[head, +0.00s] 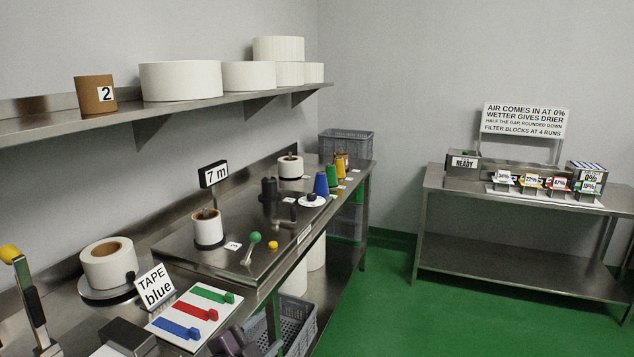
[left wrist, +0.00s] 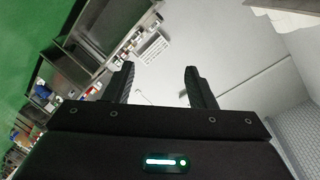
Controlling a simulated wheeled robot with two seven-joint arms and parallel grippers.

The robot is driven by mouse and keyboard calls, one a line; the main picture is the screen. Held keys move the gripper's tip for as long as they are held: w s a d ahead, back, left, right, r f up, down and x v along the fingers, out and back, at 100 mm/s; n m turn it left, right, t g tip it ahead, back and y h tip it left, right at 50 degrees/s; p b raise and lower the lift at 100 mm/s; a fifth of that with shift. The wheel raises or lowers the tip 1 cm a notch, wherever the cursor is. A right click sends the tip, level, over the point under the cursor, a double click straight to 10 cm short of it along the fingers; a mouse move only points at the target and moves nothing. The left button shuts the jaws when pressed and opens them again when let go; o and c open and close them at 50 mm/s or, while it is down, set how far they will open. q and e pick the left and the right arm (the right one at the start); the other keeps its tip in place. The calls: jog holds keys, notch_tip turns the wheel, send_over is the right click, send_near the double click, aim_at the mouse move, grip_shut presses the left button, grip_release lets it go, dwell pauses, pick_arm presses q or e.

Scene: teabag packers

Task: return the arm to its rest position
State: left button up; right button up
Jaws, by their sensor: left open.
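My left gripper (head: 232,343) shows only in part at the bottom edge of the head view, as dark shapes in front of the near bench and a grey crate. In the left wrist view my left gripper (left wrist: 158,70) is open. Its two black fingers stand well apart, with nothing between them and the pale wall and the far bench beyond. My right gripper is in neither view.
The steel bench (head: 180,250) carries a tape roll (head: 108,262), coloured tabs on a white board (head: 194,312) and several spools. A shelf (head: 170,104) with rolls hangs above. A second bench (head: 520,205) stands far right. Green floor (head: 400,310) between them is clear.

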pick_arm(q)
jog(key=s+a+f+n+g+y, duration=0.1)
jog(key=a+f+n+y, duration=0.15)
jog(key=f, duration=0.65)
jog(key=s+a+f+n+g+y, duration=0.15)
jog(key=a+f, duration=0.25)
jog(key=f, duration=0.5)
jog(key=a+f+n+g+y, duration=0.1)
jog(key=a+f+n, duration=0.15)
jog(key=f, duration=0.65)
jog(key=s+a+f+n+g, duration=0.25)
jog(key=s+f, duration=0.45)
jog(key=f, duration=0.4)
jog(key=s+a+f+n+g+y, duration=0.1)
jog(key=s+f+g, duration=0.1)
jog(key=s+f, duration=0.7)
jog(key=s+a+f+n+g+y, duration=0.1)
jog(key=s+a+f+g, duration=0.1)
jog(key=s+f, duration=0.65)
jog(key=s+f+n+g, duration=0.1)
jog(key=s+f, duration=0.1)
jog(key=s, duration=0.8)
jog(key=s+d+f+n+g, duration=0.1)
jog(key=s+f+g, duration=0.1)
jog(key=s, duration=0.9)
jog(key=shift+d, duration=0.3)
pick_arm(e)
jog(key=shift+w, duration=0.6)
